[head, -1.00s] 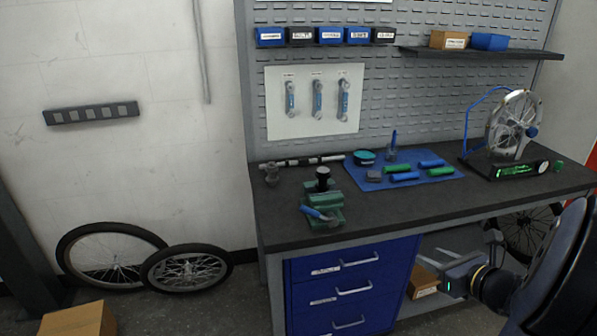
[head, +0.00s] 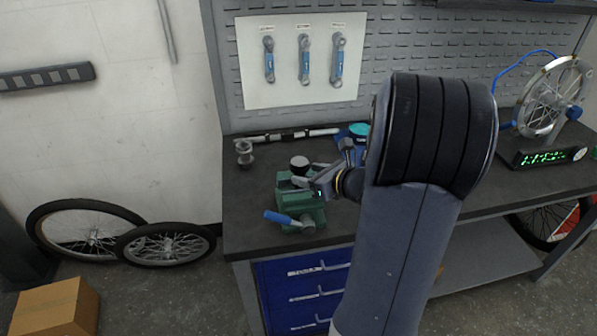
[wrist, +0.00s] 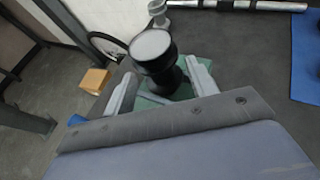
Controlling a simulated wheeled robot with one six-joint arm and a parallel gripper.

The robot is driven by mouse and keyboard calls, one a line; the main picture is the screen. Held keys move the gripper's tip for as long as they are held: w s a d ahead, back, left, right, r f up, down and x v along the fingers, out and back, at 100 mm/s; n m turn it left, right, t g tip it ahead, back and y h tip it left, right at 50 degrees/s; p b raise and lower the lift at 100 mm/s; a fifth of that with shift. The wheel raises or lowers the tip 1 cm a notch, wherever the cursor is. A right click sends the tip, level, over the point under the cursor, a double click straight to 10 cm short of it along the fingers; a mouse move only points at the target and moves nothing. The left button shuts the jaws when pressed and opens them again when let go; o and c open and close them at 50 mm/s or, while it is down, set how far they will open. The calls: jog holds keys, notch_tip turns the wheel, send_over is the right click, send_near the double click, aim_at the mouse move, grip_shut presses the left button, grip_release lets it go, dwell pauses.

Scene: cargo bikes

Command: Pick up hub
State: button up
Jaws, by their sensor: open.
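The hub (head: 299,162) is black and spool-shaped with a pale round top. It stands upright at the green vise (head: 311,212), which has a blue handle (head: 279,217). In the wrist view the hub (wrist: 152,50) shows between and slightly beyond the two pale fingers of my open gripper (wrist: 161,88). In the head view my gripper (head: 310,176) is just right of the hub, close to the vise. I cannot tell whether a finger touches the hub. Its lower part is partly hidden in the wrist view.
A silver rod (head: 290,135) lies behind. A wheel in a truing stand (head: 548,95) is at right. My arm hides the bench middle.

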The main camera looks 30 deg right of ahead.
jog(key=x, duration=0.4)
jog(key=shift+a, duration=0.1)
jog(key=shift+c, duration=0.2)
grip_shut()
dwell(0.3)
